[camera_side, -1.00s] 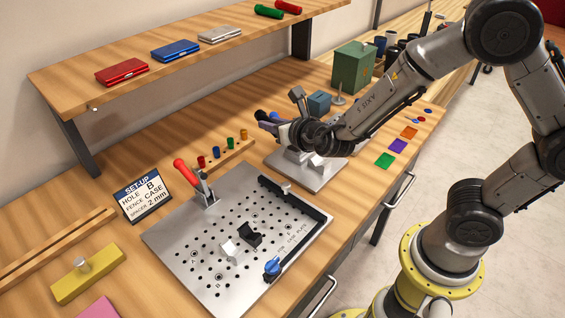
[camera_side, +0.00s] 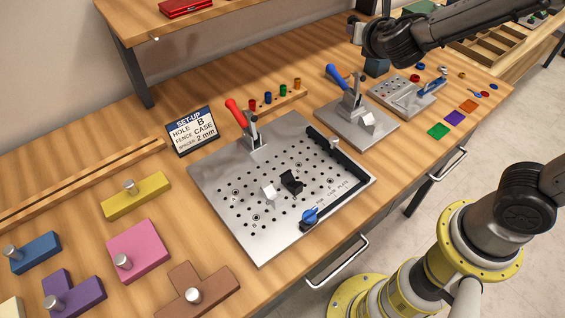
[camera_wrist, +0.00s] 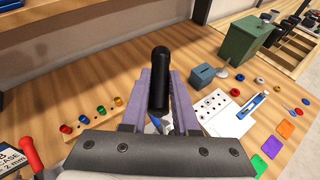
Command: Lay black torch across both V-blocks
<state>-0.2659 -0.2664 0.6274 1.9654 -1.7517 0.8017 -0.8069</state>
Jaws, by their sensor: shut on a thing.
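The black torch (camera_wrist: 159,78) is between the grey-purple fingers of my gripper (camera_wrist: 160,88) in the wrist view, its rounded end pointing away from the wrist. My gripper is shut on it. In the side view my gripper is high at the top, above the back of the bench; its fingers are small and partly hidden there. A pale block (camera_side: 269,193) and a black notched block (camera_side: 291,183) stand side by side on the large perforated plate (camera_side: 225,205). They look like V-blocks, but their grooves are too small to make out clearly. The torch is well clear of both.
A red-handled clamp (camera_side: 237,113) and a black fence (camera_side: 340,158) rise from the large plate. A blue-handled clamp (camera_side: 340,78) stands on a second plate with a pale block (camera_side: 367,121). A set-up sign (camera_side: 192,130) and coloured pegs stand behind. A shelf hangs over the back.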

